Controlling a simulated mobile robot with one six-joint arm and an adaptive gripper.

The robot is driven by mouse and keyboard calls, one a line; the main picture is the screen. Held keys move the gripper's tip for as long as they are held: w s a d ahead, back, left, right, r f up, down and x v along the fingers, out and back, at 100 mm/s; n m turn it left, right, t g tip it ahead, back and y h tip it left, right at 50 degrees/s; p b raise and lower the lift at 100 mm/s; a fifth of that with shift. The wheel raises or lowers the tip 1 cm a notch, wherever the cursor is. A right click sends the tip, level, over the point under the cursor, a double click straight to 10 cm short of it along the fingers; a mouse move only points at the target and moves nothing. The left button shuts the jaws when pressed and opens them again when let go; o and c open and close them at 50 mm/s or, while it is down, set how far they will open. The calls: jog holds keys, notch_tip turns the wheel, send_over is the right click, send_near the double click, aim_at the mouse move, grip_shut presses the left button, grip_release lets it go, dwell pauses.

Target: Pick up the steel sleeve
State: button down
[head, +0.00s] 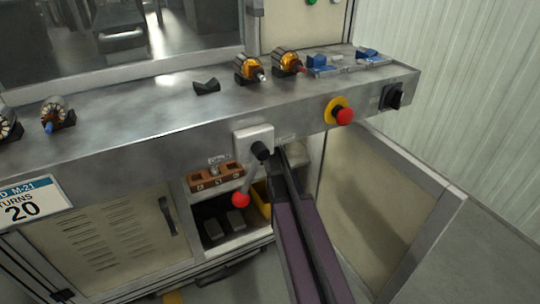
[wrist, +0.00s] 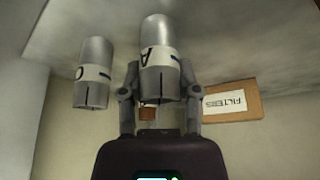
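The likely steel sleeve is a grey metal cylinder marked "A" (wrist: 157,50), with a pale label band and a dark slit, in the middle of the wrist view. A similar cylinder, marked with a partly seen letter (wrist: 95,55), stands to its left. The two fingers of my gripper (wrist: 159,80) are on either side of the "A" cylinder, very near its wall. I cannot tell whether they press on it. In the head view my arm reaches into the cabinet below the bench, and the gripper and cylinders are hidden.
A cardboard box labelled "FILTERS" (wrist: 232,102) is right of the cylinders. In the head view, a lever with a red knob (head: 241,199), a brown holder (head: 216,178) and the open cabinet door (head: 375,205) are close to my arm. The bench top (head: 150,110) is above.

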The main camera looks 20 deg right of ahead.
jog(key=shift+r, duration=0.15)
dwell(0.3)
notch_tip(320, 180, up, 3)
jog(key=p, duration=0.3)
jog(key=shift+f, duration=0.2)
jog(key=s+r+p, duration=0.2)
jog(key=s, duration=1.4)
jog(key=shift+d, duration=0.4)
jog(key=shift+d, duration=0.1)
